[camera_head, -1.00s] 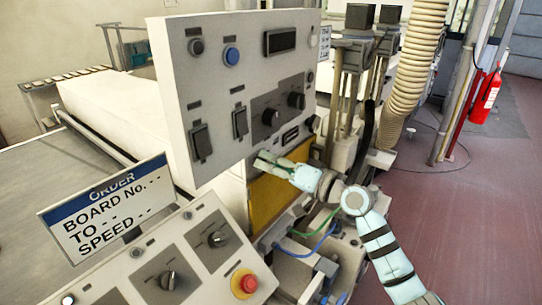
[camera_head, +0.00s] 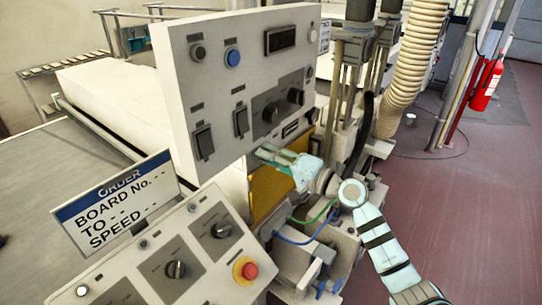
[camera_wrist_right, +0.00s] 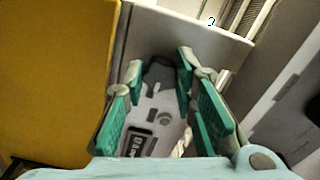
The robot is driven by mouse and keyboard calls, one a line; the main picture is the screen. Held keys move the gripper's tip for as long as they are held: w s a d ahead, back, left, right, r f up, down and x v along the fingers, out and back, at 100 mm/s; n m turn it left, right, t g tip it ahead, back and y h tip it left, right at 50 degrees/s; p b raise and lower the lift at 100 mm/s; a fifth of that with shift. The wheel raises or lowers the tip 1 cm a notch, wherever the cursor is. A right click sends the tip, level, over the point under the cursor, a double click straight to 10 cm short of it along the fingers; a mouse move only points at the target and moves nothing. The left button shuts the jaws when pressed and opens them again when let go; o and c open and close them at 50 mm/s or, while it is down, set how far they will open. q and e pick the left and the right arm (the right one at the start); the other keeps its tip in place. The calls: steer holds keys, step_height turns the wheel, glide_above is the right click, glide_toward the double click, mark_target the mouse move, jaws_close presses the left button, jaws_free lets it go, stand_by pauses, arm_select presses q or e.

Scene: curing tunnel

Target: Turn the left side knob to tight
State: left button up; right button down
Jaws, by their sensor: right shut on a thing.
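My right gripper (camera_head: 268,152) reaches in from the right, just below the upright control panel and in front of the yellow plate. In the right wrist view, its green fingers (camera_wrist_right: 158,78) stand on either side of a dark knob (camera_wrist_right: 158,70) and are shut on it. A pale plate with dark markings (camera_wrist_right: 150,125) shows between the fingers. In the head view this knob is hidden by the gripper and panel, and I cannot read its setting. My left gripper is not in view.
The upright panel (camera_head: 220,130) overhangs the gripper closely. The yellow plate (camera_head: 265,190) is beside the fingers. A sloping console (camera_head: 200,250) with knobs and a red button (camera_head: 249,270) stands in front, with green and blue cables to its right.

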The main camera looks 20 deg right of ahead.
steer(key=shift+r, duration=0.1)
steer(key=c, duration=1.3)
jaws_free()
steer(key=v, duration=1.2)
steer(key=shift+w, duration=0.1)
steer(key=shift+d, duration=0.1)
